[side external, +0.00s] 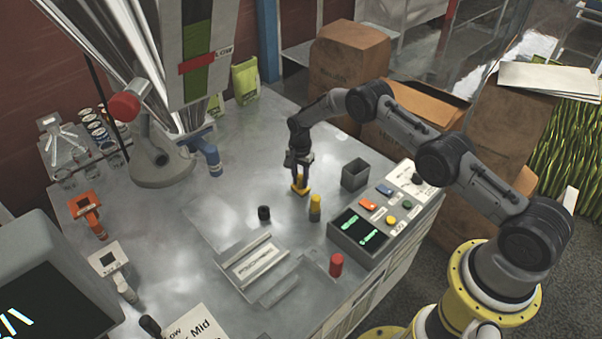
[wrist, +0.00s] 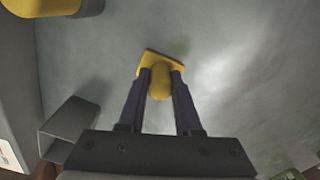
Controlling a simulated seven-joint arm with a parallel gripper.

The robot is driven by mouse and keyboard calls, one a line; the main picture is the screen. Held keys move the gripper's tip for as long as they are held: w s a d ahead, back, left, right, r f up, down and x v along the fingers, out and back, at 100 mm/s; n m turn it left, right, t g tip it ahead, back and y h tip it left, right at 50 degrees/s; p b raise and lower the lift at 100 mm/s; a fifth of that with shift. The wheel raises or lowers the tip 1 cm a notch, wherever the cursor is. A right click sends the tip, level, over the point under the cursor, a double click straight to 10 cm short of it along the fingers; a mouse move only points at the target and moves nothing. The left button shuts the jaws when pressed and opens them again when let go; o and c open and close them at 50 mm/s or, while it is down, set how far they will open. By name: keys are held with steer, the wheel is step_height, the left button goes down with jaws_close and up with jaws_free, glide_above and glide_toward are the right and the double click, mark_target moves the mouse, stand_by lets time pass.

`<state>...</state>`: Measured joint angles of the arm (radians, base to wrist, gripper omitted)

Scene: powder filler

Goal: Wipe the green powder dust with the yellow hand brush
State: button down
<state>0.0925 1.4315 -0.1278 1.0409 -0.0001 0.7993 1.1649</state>
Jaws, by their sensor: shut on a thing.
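The yellow hand brush (side external: 300,185) is between the fingers of my gripper (side external: 299,172), low over the metal table or touching it. In the wrist view the brush (wrist: 160,72) sits between the two fingertips of my gripper (wrist: 160,85), which is shut on it. A faint patch of green powder dust (wrist: 182,46) shows on the table just past the brush's right edge. I cannot make out the dust in the side view.
A grey open box (side external: 355,174) stands right of my gripper, next to a control panel (side external: 362,228) with buttons. A yellow-topped cylinder (side external: 315,208), a black knob (side external: 264,213) and a red cylinder (side external: 336,265) stand nearby.

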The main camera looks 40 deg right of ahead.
steer(key=shift+w, duration=1.9)
steer(key=shift+a, duration=0.75)
steer(key=shift+s+a, duration=0.1)
steer(key=shift+s, duration=2.15)
steer(key=shift+w+a, duration=0.1)
steer(key=shift+a, duration=0.75)
steer(key=shift+w+d, duration=0.1)
steer(key=shift+w, duration=2.05)
step_height(320, 180, up, 8)
steer(key=shift+r, duration=0.1)
steer(key=shift+s, duration=0.1)
